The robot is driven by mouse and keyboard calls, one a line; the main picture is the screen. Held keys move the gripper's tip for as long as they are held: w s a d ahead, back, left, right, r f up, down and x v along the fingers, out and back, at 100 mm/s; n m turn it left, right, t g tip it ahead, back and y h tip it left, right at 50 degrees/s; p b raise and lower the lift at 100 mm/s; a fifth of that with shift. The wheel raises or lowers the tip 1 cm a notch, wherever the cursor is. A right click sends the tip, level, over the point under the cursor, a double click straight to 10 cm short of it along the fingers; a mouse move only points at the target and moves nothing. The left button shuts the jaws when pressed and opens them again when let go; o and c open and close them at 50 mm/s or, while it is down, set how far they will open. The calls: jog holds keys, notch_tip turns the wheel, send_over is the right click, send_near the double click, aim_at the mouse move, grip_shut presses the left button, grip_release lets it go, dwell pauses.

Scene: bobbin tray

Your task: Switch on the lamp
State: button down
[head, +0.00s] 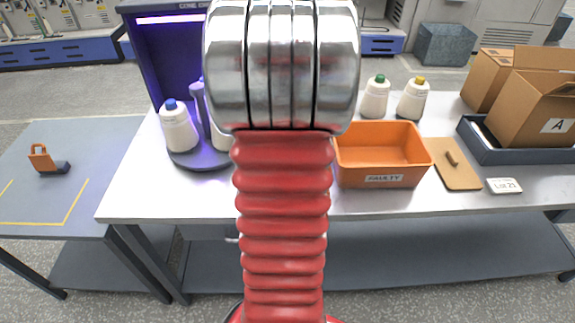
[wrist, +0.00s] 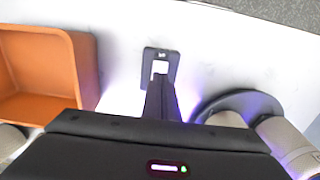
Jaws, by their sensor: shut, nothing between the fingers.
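The lamp (head: 170,19) is a strip under the top of a dark inspection booth (head: 147,60) at the back left in the head view. It glows violet-white, and violet light falls on the table below. In the wrist view a small dark switch plate (wrist: 147,69) with a pale square rocker (wrist: 160,67) lies on the white table. My gripper (wrist: 160,84) is shut and empty, its dark fingertips at the near side of the rocker and overlapping the plate. I cannot tell if they touch it. In the head view my arm hides the gripper and the switch.
White bobbins (head: 178,128) stand on a dark round turntable (head: 196,162), right of the switch in the wrist view. The orange faulty bin (head: 383,181) is on its other side. Two more bobbins (head: 375,99), a wooden board (head: 456,178) and cardboard boxes (head: 541,112) stand farther right.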

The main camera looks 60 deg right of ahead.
jog(key=shift+r, duration=0.8)
jog(key=shift+f, duration=0.1)
jog(key=w+a+r+n+t, duration=0.2)
jog(key=a+n, duration=0.2)
jog(key=a, duration=1)
jog(key=w+a+r+n+t, duration=0.1)
jog(key=w+a+r+n, duration=0.2)
jog(key=a, duration=1.2)
jog(key=w+a+r+n+t, duration=0.2)
jog(key=a+n, duration=0.3)
jog(key=a, duration=0.9)
jog(key=shift+w+a+r+n+t, duration=0.2)
jog(key=shift+w+r+n+t, duration=0.15)
jog(key=shift+r, duration=0.3)
